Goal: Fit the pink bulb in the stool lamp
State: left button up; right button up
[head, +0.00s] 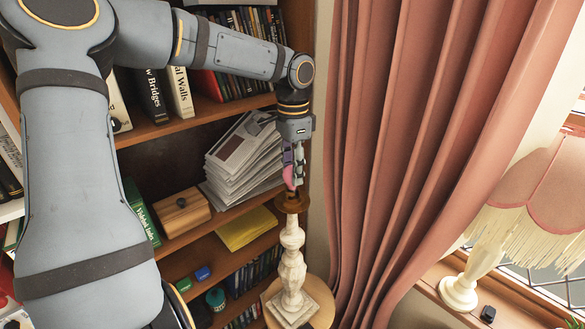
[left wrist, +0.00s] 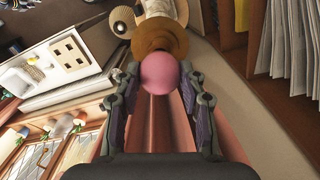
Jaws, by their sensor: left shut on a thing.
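My left gripper (head: 293,183) points down and is shut on the pink bulb (head: 288,172). The stool lamp (head: 291,262) is a cream turned column on a square foot, with a brown top (head: 291,202) and no shade. It stands upright on a round wooden stool (head: 325,312). The bulb is right above the brown top; I cannot tell whether they touch. In the left wrist view the bulb (left wrist: 168,75) sits between the two fingers (left wrist: 163,88), partly in front of the lamp's brown top (left wrist: 155,38). The bulb's lower end is hidden there. My right gripper is not in view.
A bookshelf with books, a paper stack (head: 243,155) and a wooden box (head: 182,212) stands close behind and left of the lamp. A pink curtain (head: 400,130) hangs close on the right. Another lamp with a fringed pink shade (head: 535,190) stands on the windowsill.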

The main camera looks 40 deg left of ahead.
pick_arm(q)
jog(key=shift+m, duration=0.5)
jog(key=o, duration=1)
jog(key=shift+o, duration=0.2)
